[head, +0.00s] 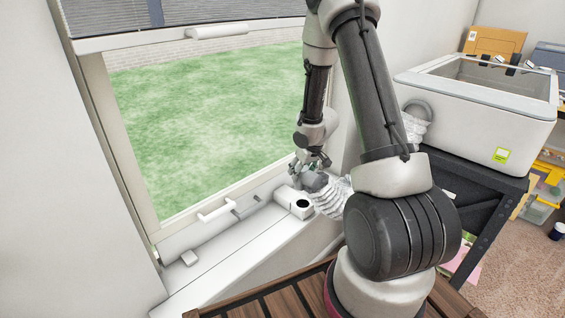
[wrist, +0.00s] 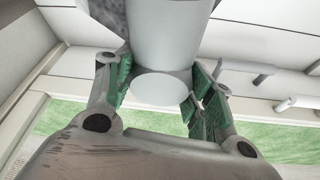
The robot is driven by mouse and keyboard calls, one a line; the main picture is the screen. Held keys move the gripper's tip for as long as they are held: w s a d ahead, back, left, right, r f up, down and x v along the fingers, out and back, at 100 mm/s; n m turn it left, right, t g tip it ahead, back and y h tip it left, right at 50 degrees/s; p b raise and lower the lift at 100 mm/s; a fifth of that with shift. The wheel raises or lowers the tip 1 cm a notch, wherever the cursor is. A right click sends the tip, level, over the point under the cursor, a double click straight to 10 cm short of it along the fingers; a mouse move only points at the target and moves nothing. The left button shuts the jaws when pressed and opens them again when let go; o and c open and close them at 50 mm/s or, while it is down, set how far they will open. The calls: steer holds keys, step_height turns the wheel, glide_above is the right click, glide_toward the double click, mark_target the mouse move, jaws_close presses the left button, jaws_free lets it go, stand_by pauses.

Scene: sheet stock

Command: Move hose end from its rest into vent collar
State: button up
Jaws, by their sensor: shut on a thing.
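My gripper (head: 310,168) is shut on the hose end (head: 317,183), a grey cylinder, over the window sill. In the wrist view, the green-padded fingers of my gripper (wrist: 162,88) stand on both sides of the pale, smooth hose end (wrist: 170,40). The white ribbed hose (head: 332,198) trails from it and passes behind my arm. A white block with a dark round opening, apparently the vent collar (head: 286,197), sits on the sill just below and left of the hose end. The hose end is outside that opening. Its gap to the block is hard to judge.
The window (head: 205,120) has a white handle (head: 219,209) on its lower frame. A white machine (head: 480,110) stands on a dark stand (head: 475,190) at right. My arm hides much of the middle.

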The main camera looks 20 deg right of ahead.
mark_target(304, 185)
steer(key=shift+s+d+f, duration=0.3)
steer(key=shift+d+f, duration=0.15)
steer(key=shift+d, duration=0.05)
steer(key=shift+f, duration=3.05)
steer(key=shift+f, duration=1.9)
stand_by(1.1)
steer(key=shift+s+f, duration=0.15)
steer(key=shift+f, duration=0.05)
steer(key=shift+c, duration=0.4)
stand_by(0.4)
steer(key=o, duration=1.2)
